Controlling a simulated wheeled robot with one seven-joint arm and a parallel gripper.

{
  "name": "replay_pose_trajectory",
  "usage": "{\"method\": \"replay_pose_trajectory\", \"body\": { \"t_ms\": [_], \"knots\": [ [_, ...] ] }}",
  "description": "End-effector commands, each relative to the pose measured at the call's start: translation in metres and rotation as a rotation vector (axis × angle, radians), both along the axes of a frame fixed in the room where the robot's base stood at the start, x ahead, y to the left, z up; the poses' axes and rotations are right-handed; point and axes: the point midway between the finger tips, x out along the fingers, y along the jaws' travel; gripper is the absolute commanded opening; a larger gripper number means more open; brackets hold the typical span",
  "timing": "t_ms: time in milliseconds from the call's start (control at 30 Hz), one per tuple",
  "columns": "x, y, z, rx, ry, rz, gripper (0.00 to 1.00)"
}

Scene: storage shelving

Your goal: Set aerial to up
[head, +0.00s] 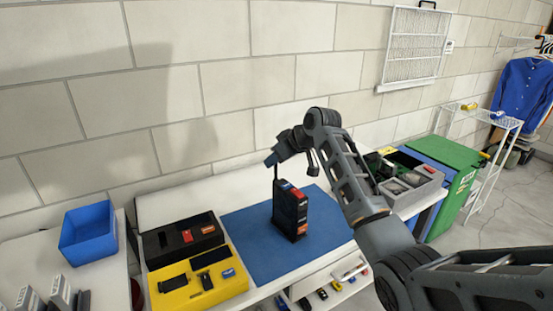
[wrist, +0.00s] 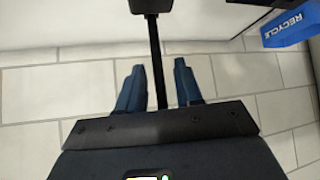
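A black handheld radio (head: 290,214) with a red part on top stands upright on a blue mat (head: 252,250). Its thin black aerial (head: 276,174) rises roughly upright from the left of its top. My gripper (head: 271,160) is at the aerial's upper end, above the radio. In the wrist view a black rod, apparently the aerial (wrist: 155,52), runs between the two fingers of my gripper (wrist: 159,72). The fingers are apart, with gaps on both sides of the rod, the smaller on the left. The rod's lower end in that view is hidden by the gripper body.
A black tray (head: 180,240) and a yellow tray (head: 200,284) stand left of the mat. A blue bin (head: 89,234) is at far left. A grey box (head: 412,184) and a green recycling bin (head: 462,165) are at right. The wall is close behind.

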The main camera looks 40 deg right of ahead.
Motion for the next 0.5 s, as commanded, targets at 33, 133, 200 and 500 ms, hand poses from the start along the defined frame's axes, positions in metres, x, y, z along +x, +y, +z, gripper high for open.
{"method": "replay_pose_trajectory", "body": {
  "t_ms": [33, 133, 200, 500],
  "knots": [
    [0.000, 0.000, 0.000, 0.000, -0.001, 0.000, 0.35],
    [0.000, 0.000, 0.001, -0.001, -0.001, -0.001, 0.35],
    [-0.002, 0.000, 0.004, -0.001, -0.003, -0.001, 0.35],
    [-0.033, -0.002, 0.035, -0.002, -0.004, -0.001, 0.35]
  ]
}}
